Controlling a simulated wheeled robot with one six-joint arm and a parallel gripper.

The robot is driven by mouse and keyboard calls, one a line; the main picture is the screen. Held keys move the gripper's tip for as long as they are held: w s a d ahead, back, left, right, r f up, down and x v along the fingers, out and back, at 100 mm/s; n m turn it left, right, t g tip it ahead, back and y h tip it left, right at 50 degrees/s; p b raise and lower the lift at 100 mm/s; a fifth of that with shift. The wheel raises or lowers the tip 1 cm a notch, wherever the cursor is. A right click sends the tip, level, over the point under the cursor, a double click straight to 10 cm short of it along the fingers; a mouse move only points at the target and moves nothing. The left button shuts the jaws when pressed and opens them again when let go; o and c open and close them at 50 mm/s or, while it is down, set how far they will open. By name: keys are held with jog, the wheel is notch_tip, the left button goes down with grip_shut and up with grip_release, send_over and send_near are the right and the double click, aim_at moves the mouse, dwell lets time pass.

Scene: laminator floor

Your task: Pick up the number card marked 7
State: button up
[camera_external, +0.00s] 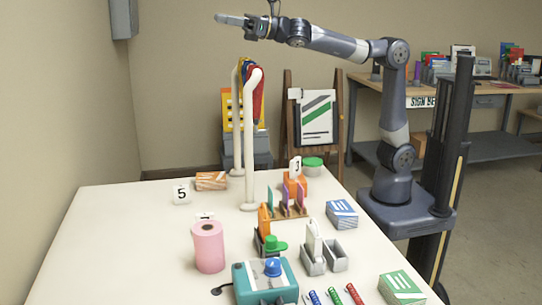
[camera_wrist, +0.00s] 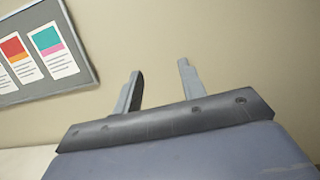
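A white number card marked 5 (camera_external: 182,193) stands at the left of the white table. A second white card (camera_external: 296,167) stands toward the back, by an orange box; its thin digit could be 1 or 7, I cannot tell. A third white card (camera_external: 204,215) is mostly hidden behind the pink roll, and its number cannot be read. My gripper (camera_external: 230,19) is high above the table's far side, pointing left, well away from all the cards. In the wrist view its two fingers (camera_wrist: 160,72) are spread apart with nothing between them.
The pink roll (camera_external: 208,247), a teal device (camera_external: 265,283), a white curved stand (camera_external: 249,140) and several small boxes crowd the table's middle and right. The table's left side is mostly clear. A wall board (camera_wrist: 45,45) shows in the wrist view.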

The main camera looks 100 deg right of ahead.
jog(key=a+f+g+b, duration=0.2)
jog(key=a+f+g, duration=0.5)
jog(key=a+f, duration=0.8)
send_near(211, 213)
jog(key=shift+w+d+f+m, duration=0.15)
jog(key=shift+w+f+m, duration=0.15)
jog(key=shift+f, duration=0.2)
jog(key=shift+w+f, duration=0.35)
jog(key=shift+w, duration=0.1)
jog(key=p+x, duration=0.1)
jog(key=x, duration=0.3)
jog(key=shift+w+r, duration=0.1)
jog(key=shift+w, duration=0.05)
jog(key=shift+r+p+x, duration=0.15)
jog(key=shift+p+x, duration=0.3)
jog(key=shift+x, duration=1)
jog(key=shift+r+p+x, duration=0.15)
jog(key=shift+p+x, duration=0.3)
jog(key=shift+x, duration=0.95)
jog(key=shift+w, duration=0.1)
grip_shut()
